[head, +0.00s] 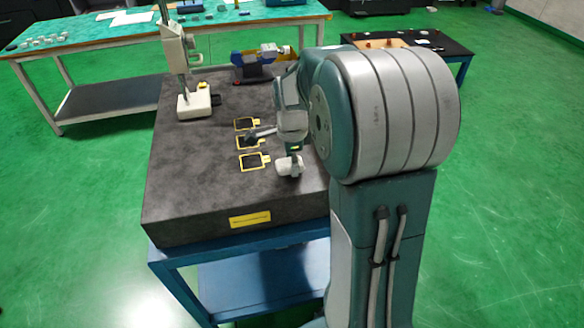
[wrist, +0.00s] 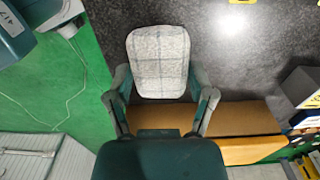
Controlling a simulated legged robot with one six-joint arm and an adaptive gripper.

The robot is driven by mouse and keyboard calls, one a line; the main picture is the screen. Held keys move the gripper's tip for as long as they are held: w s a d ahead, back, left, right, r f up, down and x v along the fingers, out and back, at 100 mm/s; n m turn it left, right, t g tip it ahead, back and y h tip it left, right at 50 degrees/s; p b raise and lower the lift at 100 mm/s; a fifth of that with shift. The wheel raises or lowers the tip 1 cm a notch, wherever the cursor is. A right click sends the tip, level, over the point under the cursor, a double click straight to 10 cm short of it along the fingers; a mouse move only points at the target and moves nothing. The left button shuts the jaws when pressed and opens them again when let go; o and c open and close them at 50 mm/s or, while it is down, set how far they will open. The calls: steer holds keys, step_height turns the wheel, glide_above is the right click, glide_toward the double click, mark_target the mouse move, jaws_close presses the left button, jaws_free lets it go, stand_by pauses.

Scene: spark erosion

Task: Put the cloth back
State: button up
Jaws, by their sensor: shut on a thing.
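The cloth (wrist: 158,55) is a pale, folded pad with a faint check pattern. In the wrist view my gripper (wrist: 160,92) is shut on its near end, one finger on each side. In the head view the cloth (head: 289,167) shows as a small white bundle below my gripper (head: 293,150), at the right part of the dark granite plate (head: 195,190). I cannot tell whether the cloth touches the plate. My arm hides part of the plate's right side.
Yellow-edged black markers (head: 254,161) lie left of my gripper. A white height gauge (head: 194,103) and a blue instrument (head: 254,68) stand farther back on the plate. The plate's front left is clear. A brown ledge (wrist: 240,118) shows in the wrist view.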

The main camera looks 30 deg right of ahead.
step_height(320, 180, down, 2)
steer(key=shift+f, duration=0.15)
steer(key=shift+d, duration=0.15)
steer(key=shift+d, duration=0.1)
steer(key=o, duration=1)
steer(key=shift+o, duration=0.2)
steer(key=shift+a, duration=0.2)
